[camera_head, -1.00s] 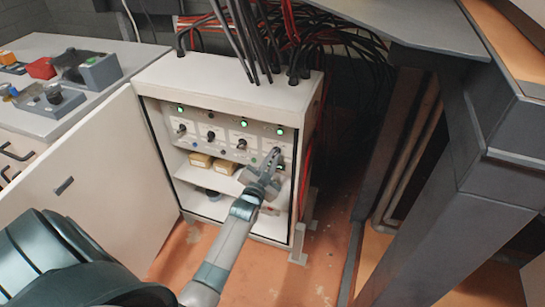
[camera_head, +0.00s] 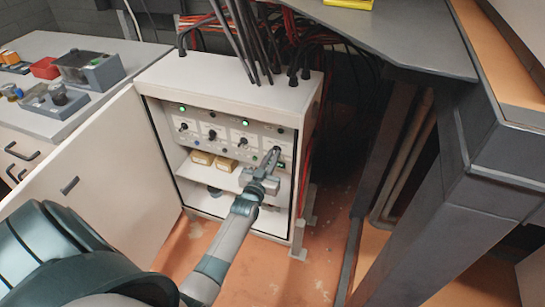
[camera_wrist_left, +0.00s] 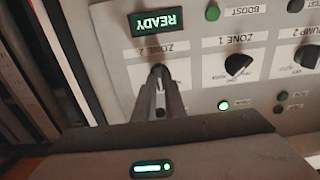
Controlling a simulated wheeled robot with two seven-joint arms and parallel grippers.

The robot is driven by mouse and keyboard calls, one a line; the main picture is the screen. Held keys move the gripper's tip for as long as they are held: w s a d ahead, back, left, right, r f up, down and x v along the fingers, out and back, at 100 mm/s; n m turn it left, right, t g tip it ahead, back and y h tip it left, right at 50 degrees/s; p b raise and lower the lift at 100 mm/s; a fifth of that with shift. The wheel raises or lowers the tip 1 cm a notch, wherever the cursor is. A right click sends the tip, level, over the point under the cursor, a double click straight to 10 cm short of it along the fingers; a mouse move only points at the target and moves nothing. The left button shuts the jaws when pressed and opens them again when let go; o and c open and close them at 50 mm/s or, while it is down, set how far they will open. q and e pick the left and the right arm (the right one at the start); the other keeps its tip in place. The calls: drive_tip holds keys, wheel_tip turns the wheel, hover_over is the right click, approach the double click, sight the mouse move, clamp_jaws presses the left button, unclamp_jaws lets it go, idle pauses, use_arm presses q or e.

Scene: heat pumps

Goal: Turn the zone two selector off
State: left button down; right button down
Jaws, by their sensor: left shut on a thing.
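The zone two selector (camera_wrist_left: 160,70) is a dark knob under the upside-down ZONE 2 label in the left wrist view. My left gripper (camera_wrist_left: 160,86) is shut on it, and the fingers cover most of the knob, so its exact pointing angle is hard to read. In the head view my left gripper (camera_head: 273,156) reaches the right end of the control panel (camera_head: 229,139) in the open white cabinet. The zone two lamp (camera_head: 281,131) above the selector looks dark. My right gripper is not in view.
The zone one selector (camera_wrist_left: 238,64) is beside it, with a lit green lamp (camera_wrist_left: 223,105). A READY display (camera_wrist_left: 157,21) glows nearby. The open cabinet door (camera_head: 92,185) stands left of my arm. A grey table (camera_head: 410,40) stands to the right.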

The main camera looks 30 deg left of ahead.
use_arm(q)
drive_tip(key=c, duration=1.8)
unclamp_jaws()
drive_tip(key=shift+s, duration=0.1)
drive_tip(key=shift+v, duration=8.6)
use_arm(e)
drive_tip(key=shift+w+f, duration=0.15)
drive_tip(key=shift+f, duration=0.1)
use_arm(q)
drive_tip(key=shift+f, duration=0.15)
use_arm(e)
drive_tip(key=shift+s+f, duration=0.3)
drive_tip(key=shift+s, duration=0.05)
